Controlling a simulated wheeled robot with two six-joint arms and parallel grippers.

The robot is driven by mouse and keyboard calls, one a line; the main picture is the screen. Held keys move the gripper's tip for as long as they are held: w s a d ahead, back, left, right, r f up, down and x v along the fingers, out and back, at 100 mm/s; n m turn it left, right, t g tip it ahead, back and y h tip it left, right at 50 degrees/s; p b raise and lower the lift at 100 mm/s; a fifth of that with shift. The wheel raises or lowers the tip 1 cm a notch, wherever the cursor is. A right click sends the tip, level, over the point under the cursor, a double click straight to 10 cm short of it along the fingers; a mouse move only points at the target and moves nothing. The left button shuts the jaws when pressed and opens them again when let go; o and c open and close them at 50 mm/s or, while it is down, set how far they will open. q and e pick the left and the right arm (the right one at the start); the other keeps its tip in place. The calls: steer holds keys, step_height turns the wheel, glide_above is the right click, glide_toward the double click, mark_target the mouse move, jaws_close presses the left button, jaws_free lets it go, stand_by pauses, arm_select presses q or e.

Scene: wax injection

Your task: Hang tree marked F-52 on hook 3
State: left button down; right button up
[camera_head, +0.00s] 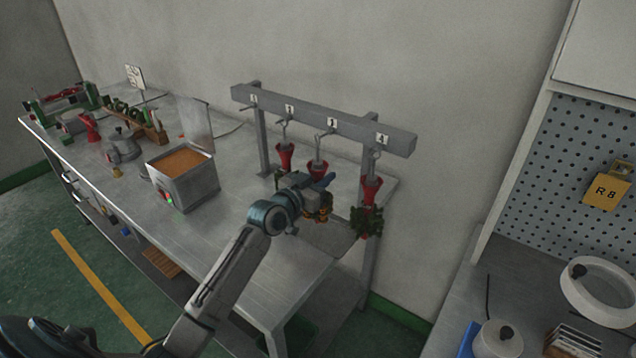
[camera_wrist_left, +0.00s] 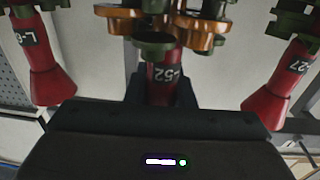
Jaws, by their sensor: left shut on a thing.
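The tree marked F-52 (camera_head: 318,168) has a red cup on top and orange-brown and green pieces below. My left gripper (camera_head: 318,188) is shut on its red stem. In the left wrist view, the dark jaws are around the red stem (camera_wrist_left: 162,78), whose label shows "-52"; its first letter is hidden. The tree is upright below hook 3 (camera_head: 323,140), with its cup close to the hook's lower end. I cannot tell whether the hook bears it. The number 3 plate (camera_head: 332,122) is on the grey rail (camera_head: 350,125). My right gripper is out of view.
A red-cupped tree (camera_head: 284,155) hangs at hook 2 and another with green pieces (camera_head: 368,220) at hook 4, close on either side. Hook 1 (camera_head: 249,107) is bare. A metal box of orange grains (camera_head: 185,190) stands left on the metal table (camera_head: 225,240).

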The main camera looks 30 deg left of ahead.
arm_select(q)
steer(key=shift+w+d+f+b, duration=0.1)
steer(key=shift+w+d+b, duration=0.05)
steer(key=shift+w+b, duration=0.5)
steer(key=shift+w+d+f+b, duration=0.1)
steer(key=shift+w+b, duration=0.3)
steer(key=shift+w, duration=0.45)
steer(key=c, duration=1.2)
jaws_free()
steer(key=shift+o, duration=0.2)
steer(key=shift+s, duration=0.1)
